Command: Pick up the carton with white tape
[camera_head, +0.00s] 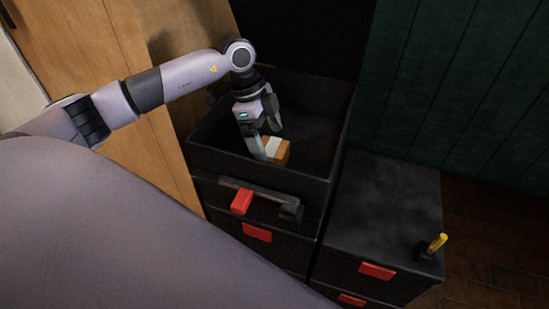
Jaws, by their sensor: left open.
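The carton (280,154) is a small orange-brown box with a white band of tape on it. It sits inside the open-topped black bin or drawer (318,187), near its front wall. My left gripper (264,146) reaches down into the bin from above and is open. A grey finger stands at the carton's left side and overlaps it in the picture. I cannot tell whether it touches the carton. The far finger is partly hidden. My right gripper is not in view.
Black drawer units with red tabs (257,233) stand below and to the right. A dark bar handle (262,196) crosses the front. A yellow-handled item (437,243) stands on the right unit's edge. Wooden panels (150,110) are close on the left; a green wall is behind right.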

